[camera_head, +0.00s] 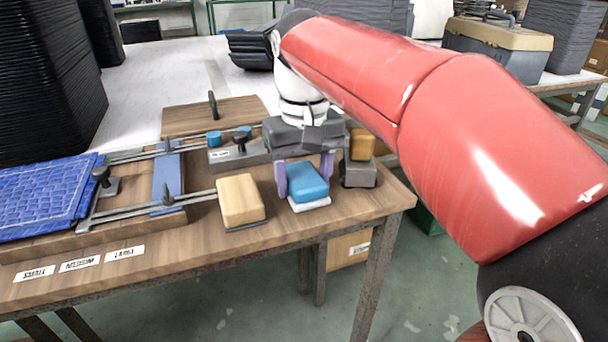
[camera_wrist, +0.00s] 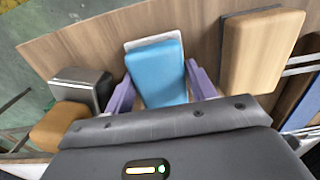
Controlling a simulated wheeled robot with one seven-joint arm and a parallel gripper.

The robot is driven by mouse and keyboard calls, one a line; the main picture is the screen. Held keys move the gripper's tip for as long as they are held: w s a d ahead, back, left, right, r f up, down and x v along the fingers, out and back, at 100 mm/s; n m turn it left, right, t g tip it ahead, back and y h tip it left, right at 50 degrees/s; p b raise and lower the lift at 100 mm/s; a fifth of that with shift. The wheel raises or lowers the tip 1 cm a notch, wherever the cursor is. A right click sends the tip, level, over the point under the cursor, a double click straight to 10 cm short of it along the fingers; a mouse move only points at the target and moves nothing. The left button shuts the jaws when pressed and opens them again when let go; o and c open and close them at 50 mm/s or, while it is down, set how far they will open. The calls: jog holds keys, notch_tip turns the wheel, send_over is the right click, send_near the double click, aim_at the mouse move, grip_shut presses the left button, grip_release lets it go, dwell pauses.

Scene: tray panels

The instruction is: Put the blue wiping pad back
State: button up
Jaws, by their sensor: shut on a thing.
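The blue wiping pad (camera_head: 307,182) is a blue block with a white layer under it, near the table's front right. It also shows in the wrist view (camera_wrist: 157,75), upright in the picture between my fingers. My gripper (camera_head: 304,178), with purple fingers, is shut on the pad from its two sides; it also shows in the wrist view (camera_wrist: 160,88). I cannot tell whether the pad's underside touches the table or hangs just above it.
A tan block (camera_head: 241,199) on a dark base lies left of the pad. A grey holder (camera_head: 358,174) with an orange block (camera_head: 362,145) stands to its right. A rail fixture (camera_head: 140,205) with a blue woven tray panel (camera_head: 45,193) fills the left. The table edge is close in front.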

aim_at(303, 179)
jog(key=o, duration=0.9)
jog(key=shift+f, duration=0.1)
jog(key=shift+f, duration=0.1)
jog(key=r, duration=0.5)
jog(key=r+p, duration=0.1)
jog(key=r, duration=0.2)
jog(key=shift+s+a, duration=0.1)
jog(key=shift+s, duration=0.3)
